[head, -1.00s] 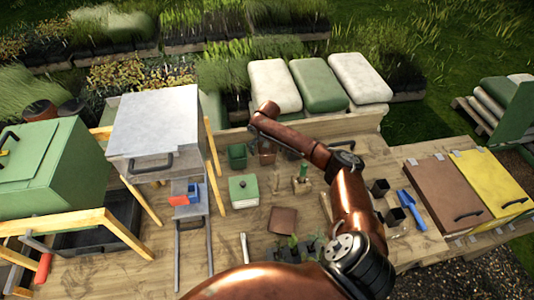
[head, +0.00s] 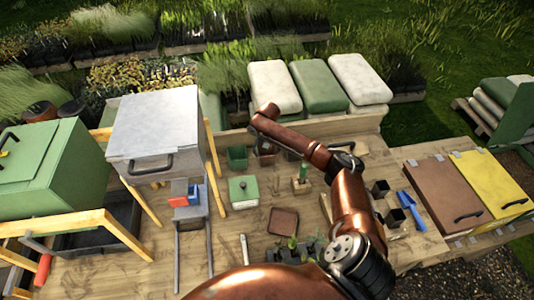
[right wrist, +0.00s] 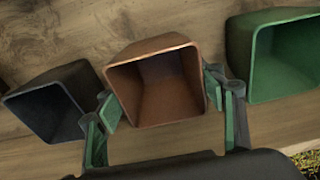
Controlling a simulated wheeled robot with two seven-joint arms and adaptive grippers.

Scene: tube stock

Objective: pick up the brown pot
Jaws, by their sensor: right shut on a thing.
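The brown pot (right wrist: 160,85) is a square, tapered, hollow pot in the middle of the right wrist view, its opening facing the camera. My right gripper (right wrist: 160,100) has one green-padded finger on each side of it and is shut on it. In the head view the pot (head: 267,158) is small and partly hidden by my right arm, near the back edge of the wooden bench. I cannot tell whether it is clear of the bench. My left gripper is not in view.
A green pot (right wrist: 290,58) is close on the right and a black pot (right wrist: 52,102) close on the left in the right wrist view. A green-lidded box (head: 243,191) and a brown square tray (head: 283,221) are on the bench nearer me.

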